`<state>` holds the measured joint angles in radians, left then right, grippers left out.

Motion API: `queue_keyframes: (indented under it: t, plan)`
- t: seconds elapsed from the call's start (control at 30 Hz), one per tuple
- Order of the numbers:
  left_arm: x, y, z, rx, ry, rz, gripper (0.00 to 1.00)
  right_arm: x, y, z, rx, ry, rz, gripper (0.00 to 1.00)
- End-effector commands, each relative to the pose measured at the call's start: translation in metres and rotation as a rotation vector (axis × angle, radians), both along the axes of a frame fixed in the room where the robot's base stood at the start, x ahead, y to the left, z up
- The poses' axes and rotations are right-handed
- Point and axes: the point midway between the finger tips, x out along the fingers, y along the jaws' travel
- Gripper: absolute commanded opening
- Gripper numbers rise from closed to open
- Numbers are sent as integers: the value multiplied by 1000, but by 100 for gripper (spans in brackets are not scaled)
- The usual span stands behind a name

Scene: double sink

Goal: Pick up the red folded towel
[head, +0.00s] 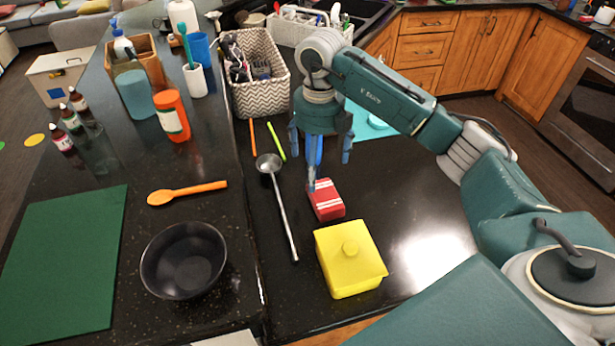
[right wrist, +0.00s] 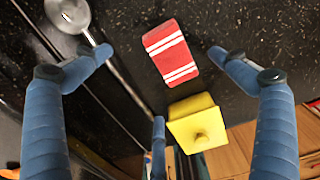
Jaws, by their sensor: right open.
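The red folded towel (head: 327,204) with white stripes lies flat on the dark counter, just behind the yellow lidded box. It also shows in the right wrist view (right wrist: 171,54), between the spread fingers and apart from them. My right gripper (head: 319,165) is open and empty, pointing down above the counter at the towel's far side. Its blue fingers (right wrist: 165,75) are wide apart in the right wrist view. One finger overlaps the towel's far edge in the head view. My left gripper is not in view.
The yellow box (head: 345,262) stands close in front of the towel. A metal ladle (head: 280,205) lies to its left. A black bowl (head: 184,260), an orange spoon (head: 187,192) and a green board (head: 62,265) are farther left. A patterned basket (head: 259,95) stands behind. Counter right of the towel is clear.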

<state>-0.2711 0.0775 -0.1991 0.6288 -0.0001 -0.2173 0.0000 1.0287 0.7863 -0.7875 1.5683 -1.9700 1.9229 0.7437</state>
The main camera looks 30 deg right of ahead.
Motion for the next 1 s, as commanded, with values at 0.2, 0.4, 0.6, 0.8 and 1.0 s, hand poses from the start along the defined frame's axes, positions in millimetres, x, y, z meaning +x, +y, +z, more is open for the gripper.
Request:
queue_keyframes:
  t: [0.2,0.4,0.6,0.8,1.0]
  plan:
    - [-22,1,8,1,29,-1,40,-2,0,-21,-1,5,-1,97]
    - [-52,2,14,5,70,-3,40,-2,0,-49,-1,3,0,97]
    - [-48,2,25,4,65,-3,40,-4,-1,-63,0,4,-1,97]
    - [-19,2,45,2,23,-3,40,-7,-2,-94,1,4,-2,97]
    - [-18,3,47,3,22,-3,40,-6,-2,-108,0,0,0,97]
